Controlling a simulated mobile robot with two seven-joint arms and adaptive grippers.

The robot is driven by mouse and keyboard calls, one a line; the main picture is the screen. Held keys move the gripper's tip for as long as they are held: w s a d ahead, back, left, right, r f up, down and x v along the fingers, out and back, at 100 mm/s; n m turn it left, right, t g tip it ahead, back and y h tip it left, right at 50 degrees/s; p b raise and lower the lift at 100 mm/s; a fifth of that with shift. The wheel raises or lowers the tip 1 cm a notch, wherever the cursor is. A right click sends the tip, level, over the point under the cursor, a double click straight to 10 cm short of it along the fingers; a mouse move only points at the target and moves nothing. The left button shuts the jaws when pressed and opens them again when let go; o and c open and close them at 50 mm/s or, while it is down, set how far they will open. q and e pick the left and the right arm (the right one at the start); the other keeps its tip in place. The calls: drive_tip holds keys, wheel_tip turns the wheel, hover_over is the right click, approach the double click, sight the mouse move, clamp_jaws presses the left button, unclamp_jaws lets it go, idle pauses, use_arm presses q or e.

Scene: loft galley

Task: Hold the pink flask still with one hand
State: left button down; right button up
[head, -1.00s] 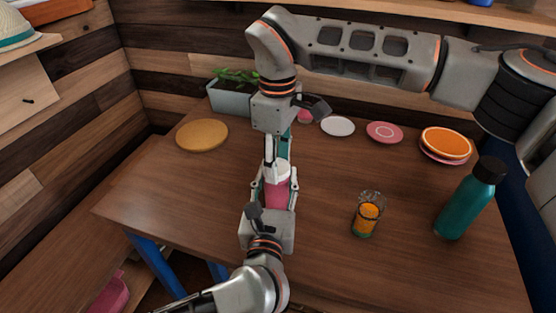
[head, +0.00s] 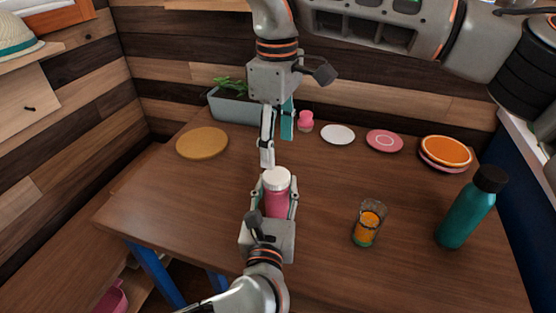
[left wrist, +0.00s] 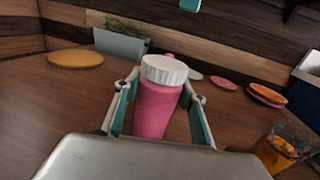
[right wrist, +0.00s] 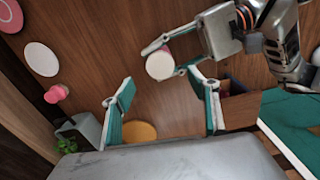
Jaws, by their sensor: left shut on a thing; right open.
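The pink flask (head: 276,200) with a white lid stands upright on the table near its front-middle. It also shows in the left wrist view (left wrist: 156,110), and its white lid shows from above in the right wrist view (right wrist: 159,65). My left gripper (head: 268,196) is shut on the flask, one finger on each side of its body. My right gripper (head: 277,143) is open and empty, above and behind the flask, apart from its lid. Its spread fingers show in the right wrist view (right wrist: 165,103).
A glass of orange drink (head: 368,224) and a teal bottle (head: 466,212) stand to the right. Plates (head: 385,141), a small pink object (head: 306,121) and a planter (head: 234,106) are at the back. A round tan mat (head: 202,143) lies at the back left. The table's left front is clear.

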drive_tip(key=shift+r, duration=2.2)
use_arm(q)
drive_tip(key=c, duration=1.2)
unclamp_jaws()
drive_tip(key=shift+o, duration=0.2)
drive_tip(key=s+a, duration=0.1)
drive_tip(key=s, duration=1.1)
drive_tip(key=shift+a, duration=0.2)
drive_tip(key=shift+s, duration=0.1)
use_arm(e)
drive_tip(key=shift+f, duration=0.1)
